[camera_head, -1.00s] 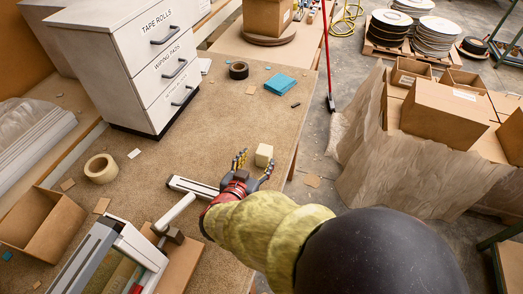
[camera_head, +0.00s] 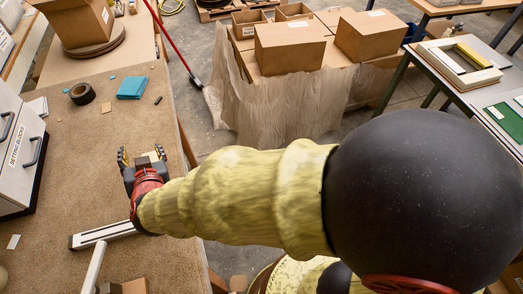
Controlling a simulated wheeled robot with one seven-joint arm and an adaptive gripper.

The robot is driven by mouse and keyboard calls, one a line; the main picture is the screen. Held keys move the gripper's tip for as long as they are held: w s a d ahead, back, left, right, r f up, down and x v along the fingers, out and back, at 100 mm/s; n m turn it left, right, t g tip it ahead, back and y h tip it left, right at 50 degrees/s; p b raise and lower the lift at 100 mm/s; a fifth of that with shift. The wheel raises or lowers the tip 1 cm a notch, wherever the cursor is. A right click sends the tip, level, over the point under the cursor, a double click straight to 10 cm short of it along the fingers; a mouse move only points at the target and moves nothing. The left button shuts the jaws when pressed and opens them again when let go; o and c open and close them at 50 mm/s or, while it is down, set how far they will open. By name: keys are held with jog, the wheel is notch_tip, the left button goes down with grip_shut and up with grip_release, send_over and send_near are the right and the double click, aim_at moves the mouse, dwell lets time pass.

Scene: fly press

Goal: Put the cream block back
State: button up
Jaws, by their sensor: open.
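My gripper (camera_head: 141,154) is open, low over the brown worktop (camera_head: 95,140), with its two fingers spread and pointing away from me. A small dull tan and grey patch shows between the fingers. I cannot tell whether it is the cream block or part of my gripper. No cream block shows clearly elsewhere on the worktop. A white drawer unit (camera_head: 14,180) stands at the left edge, partly cut off. Its visible drawer, labelled "SETTING BLOCKS", appears shut and has a dark handle (camera_head: 37,150).
A roll of dark tape (camera_head: 82,94) and a blue cloth (camera_head: 132,87) lie beyond my gripper. A white and grey bar (camera_head: 104,234) lies nearer me. Cardboard boxes (camera_head: 290,48) stand beyond the bench's right edge. A red-handled broom (camera_head: 172,42) leans by that edge.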

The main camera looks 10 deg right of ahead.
jog(key=d+r+n+g+y, duration=0.1)
jog(key=d+r+g, duration=0.1)
jog(key=d+r, duration=0.45)
jog(key=d+r+g, duration=0.1)
jog(key=d+r, duration=0.2)
jog(key=d, duration=0.7)
jog(key=s+d+g+h, duration=0.1)
jog(key=s+d, duration=0.4)
jog(key=d, duration=0.3)
jog(key=s+d+f+m+g+h, duration=0.1)
jog(key=s+d+h, duration=0.1)
jog(key=s+d, duration=0.3)
jog(key=s+d+m+g+h, duration=0.1)
jog(key=s+d+h, duration=0.1)
jog(key=s+d, duration=0.4)
jog(key=d, duration=0.5)
jog(key=shift+d+f, duration=0.35)
